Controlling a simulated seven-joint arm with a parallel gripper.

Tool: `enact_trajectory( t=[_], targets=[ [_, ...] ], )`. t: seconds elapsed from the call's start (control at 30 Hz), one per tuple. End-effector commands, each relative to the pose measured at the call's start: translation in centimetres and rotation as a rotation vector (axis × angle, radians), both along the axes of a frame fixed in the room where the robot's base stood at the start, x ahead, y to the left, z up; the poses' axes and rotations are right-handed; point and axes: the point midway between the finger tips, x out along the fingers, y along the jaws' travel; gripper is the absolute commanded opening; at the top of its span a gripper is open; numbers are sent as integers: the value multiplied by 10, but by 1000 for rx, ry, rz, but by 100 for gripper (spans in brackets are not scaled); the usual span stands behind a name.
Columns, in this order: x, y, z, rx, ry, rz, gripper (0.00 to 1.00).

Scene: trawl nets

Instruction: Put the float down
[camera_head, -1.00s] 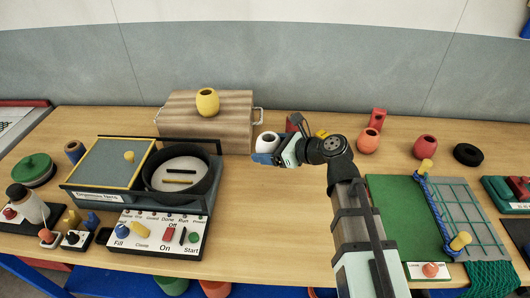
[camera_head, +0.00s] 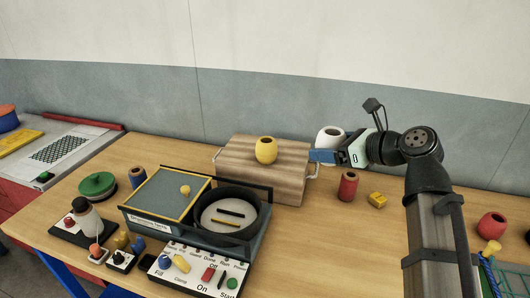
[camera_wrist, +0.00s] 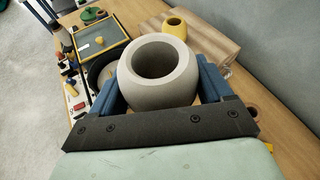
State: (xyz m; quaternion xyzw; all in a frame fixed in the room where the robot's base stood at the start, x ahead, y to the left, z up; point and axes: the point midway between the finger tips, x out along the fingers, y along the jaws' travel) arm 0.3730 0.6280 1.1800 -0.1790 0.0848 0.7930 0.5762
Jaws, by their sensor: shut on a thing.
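A pale grey-white float (camera_head: 330,136), rounded with a wide hole in its top, is held upright in my gripper (camera_head: 324,155). In the wrist view the same float (camera_wrist: 158,72) sits between the two blue fingers, which are shut on its sides. In the head view it shows above and behind the right end of a wooden box (camera_head: 230,160), apparently in the air. A yellow float (camera_head: 266,151) stands on top of the box; it also shows beyond the held float in the wrist view (camera_wrist: 175,26).
A machine with a round black tub (camera_head: 258,215) and a control panel stands in front of the box. A dark red spool (camera_head: 348,186) and a yellow block (camera_head: 377,200) stand right of it. A red float (camera_head: 491,225) is farther right. The box top beside the yellow float is clear.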

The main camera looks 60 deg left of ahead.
Motion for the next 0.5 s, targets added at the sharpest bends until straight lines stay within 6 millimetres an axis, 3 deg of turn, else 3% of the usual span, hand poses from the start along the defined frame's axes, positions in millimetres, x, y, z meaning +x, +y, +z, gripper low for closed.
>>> enact_trajectory(
  t=[0.07, 0.27, 0.5],
  targets=[
    [1, 1, 14, 1, -2, 0, 48],
    [9, 44, 20, -9, 0, 63, 48],
    [18, 113, 25, -17, -1, 170, 48]
  ],
)
